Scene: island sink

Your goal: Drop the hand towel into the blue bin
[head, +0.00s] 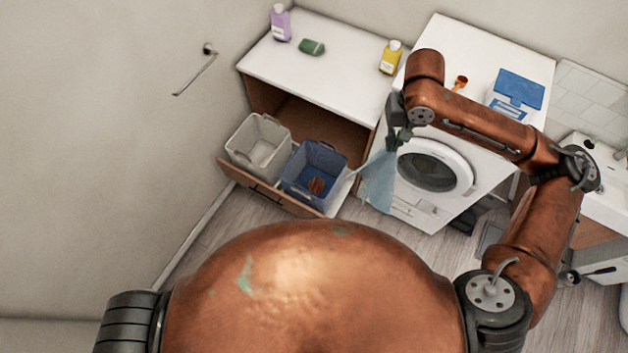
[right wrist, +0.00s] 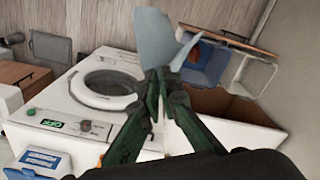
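The hand towel (head: 379,181) is light blue and hangs from my right gripper (head: 397,136), in front of the washing machine. It also shows in the right wrist view (right wrist: 153,38), pinched between the fingertips of the right gripper (right wrist: 160,78). The blue bin (head: 301,182) stands in the pulled-out drawer, to the left of the towel, with a reddish-brown item (head: 316,186) inside. The towel hangs to the right of the bin, not over its opening in the head view. The bin also shows in the right wrist view (right wrist: 207,65), partly behind the towel. My left gripper is not in view.
A whitish-grey bin (head: 258,146) stands beside the blue bin in the drawer (head: 262,192). A white counter (head: 330,62) holds a purple bottle (head: 281,24), a green item (head: 311,47) and a yellow bottle (head: 390,58). The washing machine (head: 420,200) stands to the right.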

